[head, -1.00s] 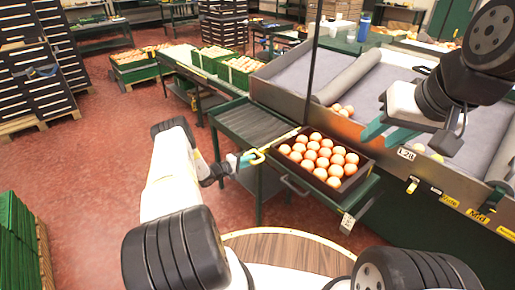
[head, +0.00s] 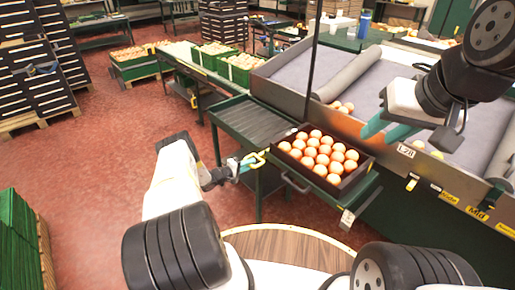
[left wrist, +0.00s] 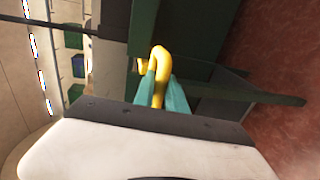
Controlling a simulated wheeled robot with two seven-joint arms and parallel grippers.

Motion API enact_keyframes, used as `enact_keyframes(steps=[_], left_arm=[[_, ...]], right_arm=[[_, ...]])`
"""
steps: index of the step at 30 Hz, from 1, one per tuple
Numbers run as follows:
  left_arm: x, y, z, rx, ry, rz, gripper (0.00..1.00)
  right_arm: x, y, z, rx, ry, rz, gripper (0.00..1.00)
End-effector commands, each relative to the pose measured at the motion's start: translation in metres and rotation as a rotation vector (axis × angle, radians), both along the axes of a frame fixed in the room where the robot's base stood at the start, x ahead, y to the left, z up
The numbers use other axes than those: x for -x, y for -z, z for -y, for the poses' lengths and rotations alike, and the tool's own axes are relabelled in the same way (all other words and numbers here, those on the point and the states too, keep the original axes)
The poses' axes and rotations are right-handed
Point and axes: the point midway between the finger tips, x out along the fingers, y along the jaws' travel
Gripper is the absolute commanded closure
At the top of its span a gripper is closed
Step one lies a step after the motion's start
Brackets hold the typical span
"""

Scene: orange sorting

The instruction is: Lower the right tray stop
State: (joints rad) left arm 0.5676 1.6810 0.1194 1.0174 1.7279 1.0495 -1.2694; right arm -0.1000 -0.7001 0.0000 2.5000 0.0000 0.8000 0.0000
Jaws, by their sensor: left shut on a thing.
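The tray stop, a yellow bent bar (head: 255,157), is at the left corner of the tray shelf, beside the dark tray (head: 347,184) of oranges. My left gripper (head: 236,166) reaches it from the left. In the left wrist view the teal fingertips (left wrist: 161,92) are shut on the yellow bar (left wrist: 159,62), whose curved end rises above them. The bar's lower part is hidden between the fingers. My right gripper (head: 388,128) hangs in front of the grey sorting bed with its teal fingers apart and empty.
A dark slatted shelf (head: 252,121) lies left of the tray. The grey padded sorting bed (head: 295,75) stands behind. Green crates of oranges (head: 237,68) sit on the conveyor at the back. Red floor (head: 95,150) is open at left.

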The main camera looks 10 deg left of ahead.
Motion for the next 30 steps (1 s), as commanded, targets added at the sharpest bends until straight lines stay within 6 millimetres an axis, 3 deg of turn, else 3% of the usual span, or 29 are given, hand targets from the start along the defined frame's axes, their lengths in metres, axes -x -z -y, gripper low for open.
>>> enact_keyframes(steps=[6, 7, 10, 20, 30], left_arm=[[0.002, 0.006, -0.001, -0.009, -0.004, -0.013, 1.0], [0.002, 0.006, -0.001, -0.009, -0.004, -0.013, 0.8], [0.002, 0.006, -0.001, -0.009, -0.003, -0.013, 0.63], [0.003, 0.004, -0.002, -0.006, -0.003, -0.01, 0.63], [0.042, -0.007, -0.034, -0.005, -0.007, -0.011, 0.63]], right_arm=[[0.0, 0.0, 0.0, 0.0, 0.0, 0.0, 0.64], [0.0, 0.0, 0.0, 0.0, 0.0, 0.0, 0.64], [0.0, 0.0, 0.0, 0.0, 0.0, 0.0, 0.64], [0.0, 0.0, 0.0, 0.0, 0.0, 0.0, 0.64], [0.0, 0.0, 0.0, 0.0, 0.0, 0.0, 0.64]])
